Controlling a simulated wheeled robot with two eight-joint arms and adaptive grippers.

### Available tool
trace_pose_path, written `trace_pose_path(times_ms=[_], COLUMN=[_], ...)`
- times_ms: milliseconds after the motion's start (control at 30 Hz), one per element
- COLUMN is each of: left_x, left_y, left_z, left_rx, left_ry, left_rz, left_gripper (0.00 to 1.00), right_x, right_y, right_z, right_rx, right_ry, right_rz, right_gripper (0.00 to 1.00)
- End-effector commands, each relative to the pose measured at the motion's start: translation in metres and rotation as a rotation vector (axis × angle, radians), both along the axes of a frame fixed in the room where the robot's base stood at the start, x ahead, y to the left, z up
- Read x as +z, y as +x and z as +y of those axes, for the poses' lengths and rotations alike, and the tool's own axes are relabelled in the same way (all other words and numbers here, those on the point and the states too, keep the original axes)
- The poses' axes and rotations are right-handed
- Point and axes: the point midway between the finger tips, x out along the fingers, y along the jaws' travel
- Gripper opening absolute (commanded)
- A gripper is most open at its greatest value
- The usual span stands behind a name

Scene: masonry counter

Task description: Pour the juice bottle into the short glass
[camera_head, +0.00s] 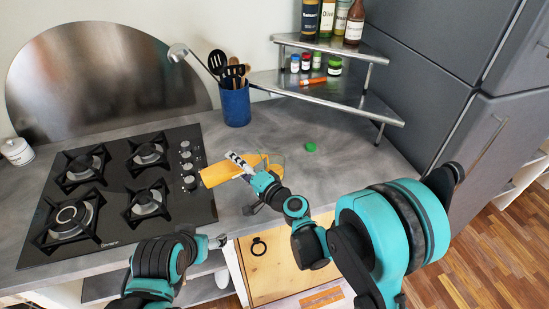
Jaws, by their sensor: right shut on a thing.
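The juice bottle (217,172) is orange and lies tilted almost on its side above the counter. Its wide end points left and its narrower end points right. My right gripper (243,178) is shut on the bottle's middle. The short glass (277,165) shows as a faint clear outline at the bottle's right end, partly hidden by the gripper and bottle. Orange colour shows at the glass, but I cannot tell whether it is juice inside or the bottle's neck. My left gripper (218,241) is low at the counter's front edge, small and partly hidden by its own arm.
A green cap (310,147) lies on the grey counter (345,165). A blue utensil holder (236,104) stands behind. A metal corner shelf (330,90) with bottles and jars is at the back right. A black gas hob (120,190) fills the left.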

Motion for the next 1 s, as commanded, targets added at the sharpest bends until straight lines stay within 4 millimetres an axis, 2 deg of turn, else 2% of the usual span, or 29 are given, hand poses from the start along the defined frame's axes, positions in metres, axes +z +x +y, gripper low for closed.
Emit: trace_pose_path(times_ms=[1000], left_x=[-0.0009], left_y=[0.0000], left_z=[0.0000], left_rx=[0.000], left_ry=[0.000], left_rz=[0.000], left_gripper=[0.74], right_x=[0.0032], right_y=[0.0009], right_z=[-0.0023], right_rx=[0.000], right_ry=[0.028], right_rz=[0.012], right_gripper=[0.04])
